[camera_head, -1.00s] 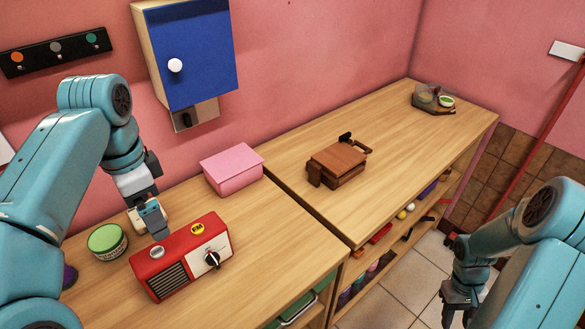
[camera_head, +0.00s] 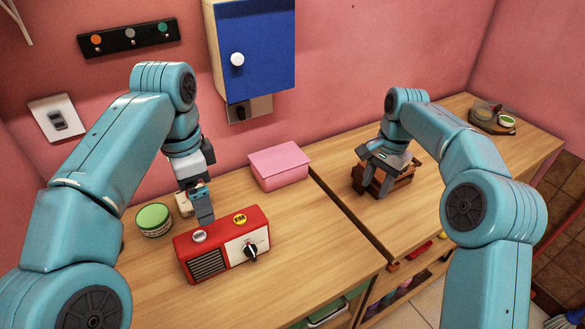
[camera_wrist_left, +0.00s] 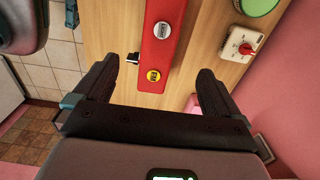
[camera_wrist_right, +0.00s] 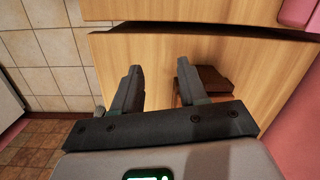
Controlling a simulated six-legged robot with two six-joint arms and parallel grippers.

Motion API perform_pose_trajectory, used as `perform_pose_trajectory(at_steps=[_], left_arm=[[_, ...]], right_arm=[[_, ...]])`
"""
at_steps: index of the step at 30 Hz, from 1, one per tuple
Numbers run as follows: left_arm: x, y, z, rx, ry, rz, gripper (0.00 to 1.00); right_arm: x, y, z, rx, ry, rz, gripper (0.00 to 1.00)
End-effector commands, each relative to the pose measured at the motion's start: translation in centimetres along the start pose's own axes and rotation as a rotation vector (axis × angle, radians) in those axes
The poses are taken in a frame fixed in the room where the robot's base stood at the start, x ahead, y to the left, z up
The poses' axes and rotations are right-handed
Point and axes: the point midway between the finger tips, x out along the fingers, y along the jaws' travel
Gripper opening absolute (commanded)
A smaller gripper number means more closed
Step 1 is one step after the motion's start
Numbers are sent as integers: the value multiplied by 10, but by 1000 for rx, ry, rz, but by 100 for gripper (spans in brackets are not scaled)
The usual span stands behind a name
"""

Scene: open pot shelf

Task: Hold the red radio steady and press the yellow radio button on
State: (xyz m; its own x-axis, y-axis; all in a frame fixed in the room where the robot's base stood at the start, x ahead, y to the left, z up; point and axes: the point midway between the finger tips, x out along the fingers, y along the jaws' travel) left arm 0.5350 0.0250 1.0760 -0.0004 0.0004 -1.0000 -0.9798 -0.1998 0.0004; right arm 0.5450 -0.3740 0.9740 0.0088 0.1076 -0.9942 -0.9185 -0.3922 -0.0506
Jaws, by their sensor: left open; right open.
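The red radio (camera_head: 215,262) stands on the wooden counter, with a black knob on its pale front panel. On its top are a yellow button (camera_head: 240,219) and a white button (camera_head: 200,236). My left gripper (camera_head: 203,212) is open, pointing down at the radio's back edge. In the left wrist view the radio (camera_wrist_left: 160,50) and its yellow button (camera_wrist_left: 153,75) lie between the spread fingers, untouched as far as I can tell. My right gripper (camera_head: 370,178) is open over the brown wooden box (camera_head: 404,181), which it partly hides; no grip shows.
A green-lidded tub (camera_head: 154,219) stands left of the radio, and a pink box (camera_head: 280,166) behind it to the right. A small white device with a red dial (camera_wrist_left: 240,44) is behind the radio. The counter right of the radio is clear.

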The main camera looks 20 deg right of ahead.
Motion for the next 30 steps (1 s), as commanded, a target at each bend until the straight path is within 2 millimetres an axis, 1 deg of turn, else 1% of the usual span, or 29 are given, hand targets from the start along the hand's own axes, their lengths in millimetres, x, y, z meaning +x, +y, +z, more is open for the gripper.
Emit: perform_pose_trajectory(at_steps=[1, 2, 3, 5, 6, 8, 9, 12, 15, 18, 21, 23, 28, 30], left_arm=[[0, 0, 0, 0, 0, 0, 98], [0, 0, 0, 0, 0, 0, 98], [0, 0, 0, 0, 0, 0, 98], [0, 0, 0, 0, 0, 0, 98], [0, 0, 0, 0, 0, 0, 98], [0, 0, 0, 0, 0, 0, 98], [0, 0, 0, 0, 0, 0, 98], [0, 0, 0, 0, 0, 0, 98], [0, 0, 0, 0, 0, 0, 98], [0, 0, 0, 0, 0, 0, 98], [2, 0, 0, 0, -1, 1, 98], [6, 0, 0, 0, -1, 1, 98], [30, 1, 1, 0, -2, 3, 98], [46, 1, 1, 1, -3, 4, 98]], right_arm=[[-11, -26, 22, -1, -14, -25, 43], [-17, -39, 36, 6, -27, -38, 43], [-24, -55, 55, 14, -45, -50, 43], [-34, -77, 86, 25, -78, -61, 43], [-40, -90, 108, 32, -101, -63, 43], [-48, -106, 140, 41, -136, -58, 43], [-52, -114, 161, 45, -157, -50, 43], [-60, -127, 207, 55, -202, -24, 43], [-64, -133, 241, 61, -231, 5, 43], [-67, -135, 260, 66, -246, 25, 43], [-68, -135, 268, 68, -253, 34, 43], [-68, -135, 270, 69, -254, 36, 43], [-68, -135, 269, 69, -254, 35, 43], [-68, -135, 269, 69, -254, 35, 43]])
